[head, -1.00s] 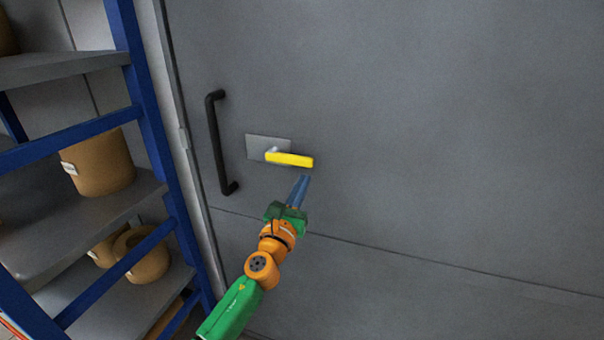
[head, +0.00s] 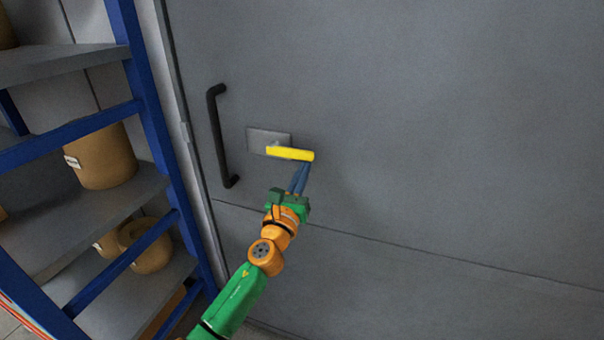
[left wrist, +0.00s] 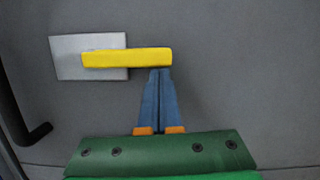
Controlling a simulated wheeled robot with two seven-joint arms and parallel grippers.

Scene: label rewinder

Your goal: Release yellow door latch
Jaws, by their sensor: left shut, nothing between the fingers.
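The yellow latch (head: 290,153) is a short lever on a light grey plate (head: 262,138) on the grey door (head: 430,130). It lies nearly level and points right. In the left wrist view the yellow latch (left wrist: 127,58) runs level across the plate (left wrist: 70,70). My left gripper (head: 303,168) is shut and empty. Its blue fingertips are just below the latch's free right end; in the left wrist view the fingertips (left wrist: 157,72) meet the lever's lower edge in the picture. I cannot tell whether they touch it. My right gripper is not in view.
A black vertical door handle (head: 217,135) is left of the plate. A blue-framed shelf rack (head: 150,110) with brown rolls (head: 105,158) stands at the left, beside the door's edge. The door to the right of the latch is bare.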

